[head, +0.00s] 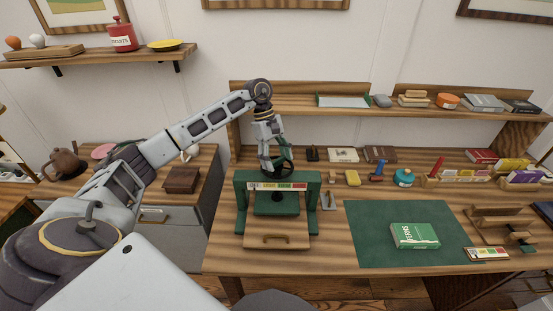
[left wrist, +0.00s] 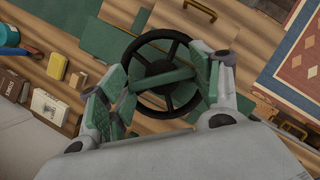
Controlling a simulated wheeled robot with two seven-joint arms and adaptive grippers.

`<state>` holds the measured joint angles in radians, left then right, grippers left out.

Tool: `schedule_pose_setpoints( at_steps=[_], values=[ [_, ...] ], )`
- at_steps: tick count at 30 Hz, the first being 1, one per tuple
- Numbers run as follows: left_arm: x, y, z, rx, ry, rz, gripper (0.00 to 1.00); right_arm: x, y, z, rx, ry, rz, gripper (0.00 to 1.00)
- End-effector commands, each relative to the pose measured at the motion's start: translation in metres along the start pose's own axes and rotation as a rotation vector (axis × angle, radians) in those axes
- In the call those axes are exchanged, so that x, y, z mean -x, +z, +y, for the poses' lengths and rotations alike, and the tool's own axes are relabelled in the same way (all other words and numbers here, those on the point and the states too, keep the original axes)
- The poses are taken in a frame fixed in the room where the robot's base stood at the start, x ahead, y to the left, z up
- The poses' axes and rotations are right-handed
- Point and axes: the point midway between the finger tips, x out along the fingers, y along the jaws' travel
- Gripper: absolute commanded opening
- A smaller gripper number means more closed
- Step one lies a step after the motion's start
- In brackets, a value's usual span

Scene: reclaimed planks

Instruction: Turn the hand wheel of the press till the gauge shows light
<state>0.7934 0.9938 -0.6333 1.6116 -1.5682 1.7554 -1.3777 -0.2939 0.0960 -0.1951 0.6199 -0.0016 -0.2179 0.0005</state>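The green press (head: 247,215) stands on the left part of the desk. Its dark hand wheel (head: 279,166) sits on top; it fills the middle of the left wrist view (left wrist: 184,98), with a green bar across it. A coloured gauge strip (head: 277,186) runs along the press's front beam; its pointer is too small to read. My left gripper (head: 275,160) points down at the wheel from above. Its green-padded fingers (left wrist: 163,85) are spread on two sides of the wheel's hub. I cannot tell whether they touch it. My right gripper is out of view.
A small coloured card (head: 487,253) lies near the front edge. A shelf (head: 300,109) runs behind the press.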

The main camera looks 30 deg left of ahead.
Motion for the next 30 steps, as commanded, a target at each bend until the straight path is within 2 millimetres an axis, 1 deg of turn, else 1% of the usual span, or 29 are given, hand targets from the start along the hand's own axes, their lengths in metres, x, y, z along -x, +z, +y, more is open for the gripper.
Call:
schedule_pose_setpoints(
  at_steps=[1,4,5,15,20,23,30],
  values=[
    [0.001,0.0,0.001,0.0,0.003,0.0,0.72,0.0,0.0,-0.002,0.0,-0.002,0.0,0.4],
    [0.001,0.0,0.0,0.0,0.002,0.0,0.85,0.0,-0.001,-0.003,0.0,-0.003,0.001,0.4],
    [0.001,0.0,0.0,0.0,0.002,0.0,0.86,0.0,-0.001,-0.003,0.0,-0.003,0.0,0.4],
    [0.001,0.0,0.0,0.001,0.0,0.0,0.86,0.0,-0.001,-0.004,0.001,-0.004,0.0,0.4],
    [0.005,0.0,0.0,0.001,0.001,0.0,0.86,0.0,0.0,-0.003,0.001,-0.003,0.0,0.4],
    [0.012,0.0,0.0,0.001,0.001,0.0,0.86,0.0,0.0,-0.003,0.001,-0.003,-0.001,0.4],
    [0.039,0.0,0.001,0.001,0.003,0.001,0.86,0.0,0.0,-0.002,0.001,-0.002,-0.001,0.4]
  ],
)
